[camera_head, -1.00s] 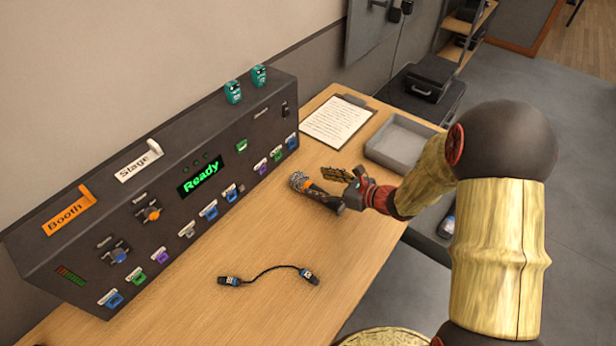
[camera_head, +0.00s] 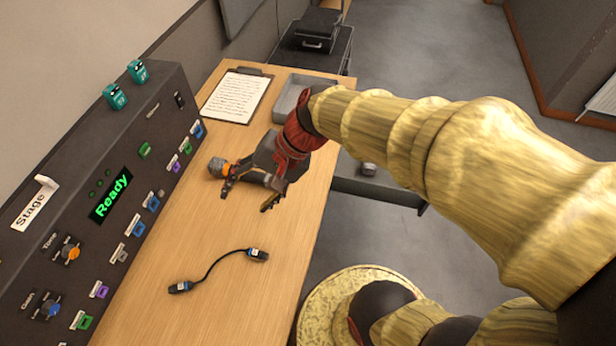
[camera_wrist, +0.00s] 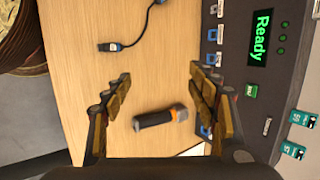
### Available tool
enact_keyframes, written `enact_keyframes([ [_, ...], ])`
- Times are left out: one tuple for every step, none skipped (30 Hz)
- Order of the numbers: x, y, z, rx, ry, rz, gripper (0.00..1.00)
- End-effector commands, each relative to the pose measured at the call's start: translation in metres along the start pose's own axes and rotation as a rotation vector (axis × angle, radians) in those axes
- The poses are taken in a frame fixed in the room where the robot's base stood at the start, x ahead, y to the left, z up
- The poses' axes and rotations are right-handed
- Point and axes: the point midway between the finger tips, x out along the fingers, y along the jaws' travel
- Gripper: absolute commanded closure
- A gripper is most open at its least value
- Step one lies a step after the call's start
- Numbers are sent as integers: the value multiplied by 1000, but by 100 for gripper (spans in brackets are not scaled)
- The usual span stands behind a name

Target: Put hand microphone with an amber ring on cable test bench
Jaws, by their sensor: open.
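The hand microphone with an amber ring (camera_head: 221,169) lies on the wooden desk, its grey head toward the console. Part of its body is hidden behind my gripper in the head view. In the wrist view the whole microphone (camera_wrist: 160,118) shows, lying between and beyond my finger pads, not touched by them as far as I can tell. My gripper (camera_head: 249,190) is open and empty above the microphone; its spread fingers also show in the wrist view (camera_wrist: 160,100). I cannot identify the cable test bench with certainty in these frames.
A short cable (camera_head: 215,262) lies on the desk in front. A clipboard (camera_head: 237,97) and a grey tray (camera_head: 290,90) are at the back.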

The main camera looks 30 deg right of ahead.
Motion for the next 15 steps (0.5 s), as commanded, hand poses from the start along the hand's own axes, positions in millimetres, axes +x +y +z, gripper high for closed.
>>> enact_keyframes([
  [-19, 9, 9, -142, 62, 55, 42],
  [-29, 16, 12, -222, 98, 92, 42],
  [-43, 26, 14, -321, 146, 141, 42],
  [-53, 32, 15, -391, 180, 177, 42],
  [-63, 38, 15, -454, 214, 211, 42],
  [-75, 45, 15, -532, 256, 254, 42],
  [-84, 49, 14, -584, 287, 283, 42],
  [-92, 53, 13, -628, 313, 310, 42],
  [-102, 58, 12, -681, 346, 343, 42],
  [-108, 60, 11, -714, 367, 363, 42],
  [-114, 62, 10, -740, 384, 381, 42],
  [-120, 64, 9, -767, 403, 400, 42],
  [-123, 66, 9, -782, 414, 411, 42],
  [-125, 67, 8, -794, 421, 419, 42],
  [-127, 68, 8, -804, 427, 428, 42],
])
